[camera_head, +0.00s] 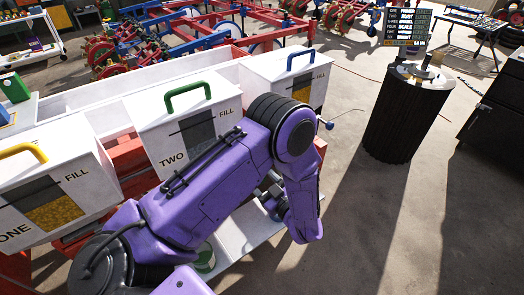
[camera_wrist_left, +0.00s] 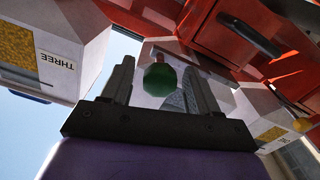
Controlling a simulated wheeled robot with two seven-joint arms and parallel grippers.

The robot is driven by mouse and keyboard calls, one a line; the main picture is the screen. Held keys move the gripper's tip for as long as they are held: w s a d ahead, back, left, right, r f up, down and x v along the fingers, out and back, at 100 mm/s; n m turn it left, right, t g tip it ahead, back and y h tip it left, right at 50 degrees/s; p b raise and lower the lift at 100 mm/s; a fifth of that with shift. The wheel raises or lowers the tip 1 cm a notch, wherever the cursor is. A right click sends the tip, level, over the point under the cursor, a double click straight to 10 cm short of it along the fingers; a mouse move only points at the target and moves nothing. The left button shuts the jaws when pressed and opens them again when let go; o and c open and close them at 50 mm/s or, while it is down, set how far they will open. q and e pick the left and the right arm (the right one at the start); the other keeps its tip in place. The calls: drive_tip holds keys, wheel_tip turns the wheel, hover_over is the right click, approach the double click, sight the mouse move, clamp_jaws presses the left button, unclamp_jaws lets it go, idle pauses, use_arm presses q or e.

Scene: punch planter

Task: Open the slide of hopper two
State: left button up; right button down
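Hopper two (camera_head: 160,150) is a white bin with a green handle on top and a dark window beside the word TWO. Its lower front is hidden behind my purple left arm in the head view. In the left wrist view a green knob (camera_wrist_left: 160,79) shows under the middle hopper, between the spread fingers of my left gripper (camera_wrist_left: 158,68). The fingers stand apart on either side of the knob, with gaps visible; I cannot tell how far the knob is in depth. In the head view that gripper is mostly hidden behind my arm. My right gripper is not in view.
Hopper one (camera_head: 45,205) with a yellow handle stands left. Hopper three (camera_head: 290,75) with a blue handle stands right, a blue knob (camera_head: 328,125) at its side. A red cabinet (camera_wrist_left: 225,30) is close to the fingers. A black barrel (camera_head: 405,115) stands on open floor right.

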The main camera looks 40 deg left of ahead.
use_arm(q)
drive_tip(key=b+v, duration=0.1)
drive_tip(key=v, duration=0.9)
drive_tip(key=shift+d, duration=0.25)
drive_tip(key=shift+s, duration=0.1)
